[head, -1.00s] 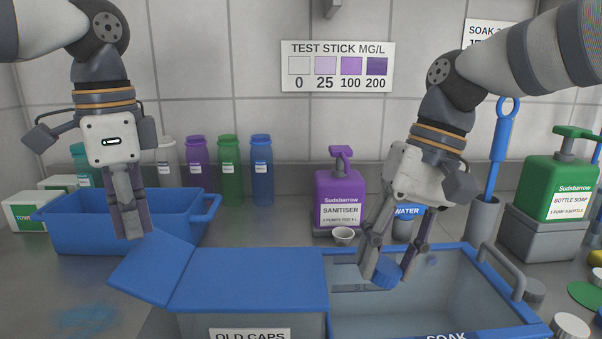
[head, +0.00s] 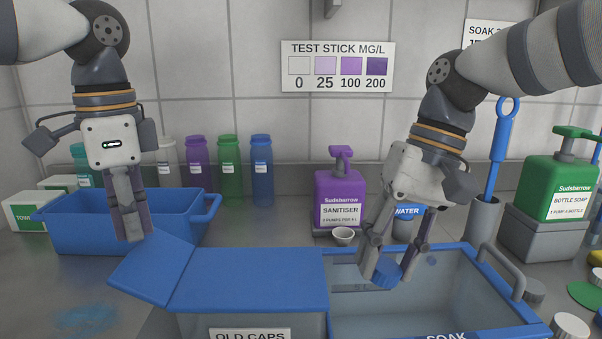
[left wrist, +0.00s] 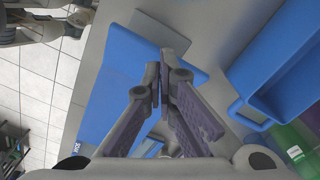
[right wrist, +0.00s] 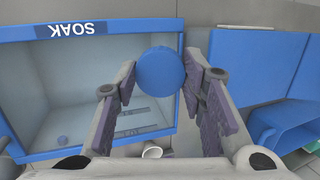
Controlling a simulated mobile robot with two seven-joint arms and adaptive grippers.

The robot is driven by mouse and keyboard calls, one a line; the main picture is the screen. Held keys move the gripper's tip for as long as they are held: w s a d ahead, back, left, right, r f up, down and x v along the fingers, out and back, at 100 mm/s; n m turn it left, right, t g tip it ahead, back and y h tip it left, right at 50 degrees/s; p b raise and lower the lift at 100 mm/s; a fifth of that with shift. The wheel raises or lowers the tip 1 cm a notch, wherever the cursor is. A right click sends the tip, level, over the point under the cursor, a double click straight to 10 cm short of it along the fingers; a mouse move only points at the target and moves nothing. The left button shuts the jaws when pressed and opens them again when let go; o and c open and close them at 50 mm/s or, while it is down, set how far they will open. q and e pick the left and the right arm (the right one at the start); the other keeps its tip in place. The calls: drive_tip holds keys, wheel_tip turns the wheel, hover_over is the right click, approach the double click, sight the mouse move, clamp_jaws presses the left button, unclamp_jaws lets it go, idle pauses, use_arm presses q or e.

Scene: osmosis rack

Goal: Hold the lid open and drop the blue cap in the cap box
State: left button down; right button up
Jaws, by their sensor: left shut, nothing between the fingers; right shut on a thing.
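The blue cap (head: 387,271) is between the fingertips of my right gripper (head: 386,276), above the left part of the soak tub. In the right wrist view the cap (right wrist: 161,68) is a round blue disc. The cap box (head: 250,334), labelled OLD CAPS, stands left of the tub, its top covered by a flat blue lid (head: 250,282). A tilted blue flap (head: 152,268) adjoins the lid's left edge. My left gripper (head: 134,238) is shut and empty at the flap's upper edge; I cannot tell whether it touches. It also shows in the left wrist view (left wrist: 161,65).
The blue-rimmed soak tub (head: 440,295) adjoins the cap box on the right. A blue basin (head: 80,235) stands behind the flap. A purple sanitiser bottle (head: 340,200), a small cup (head: 343,234) and several coloured bottles stand at the back.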

sight(140, 251)
idle(0.4)
use_arm(q)
drive_tip(key=shift+f, duration=3.3)
use_arm(e)
drive_tip(key=shift+s+a+f, duration=0.1)
drive_tip(key=shift+a+f, duration=0.1)
drive_tip(key=shift+a, duration=1.65)
drive_tip(key=shift+s+a+f, duration=0.1)
drive_tip(key=shift+a+f, duration=0.1)
drive_tip(key=shift+a, duration=1.65)
drive_tip(key=shift+a+f, duration=0.2)
drive_tip(key=shift+a, duration=1.65)
drive_tip(key=o, duration=0.8)
drive_tip(key=shift+c, duration=0.2)
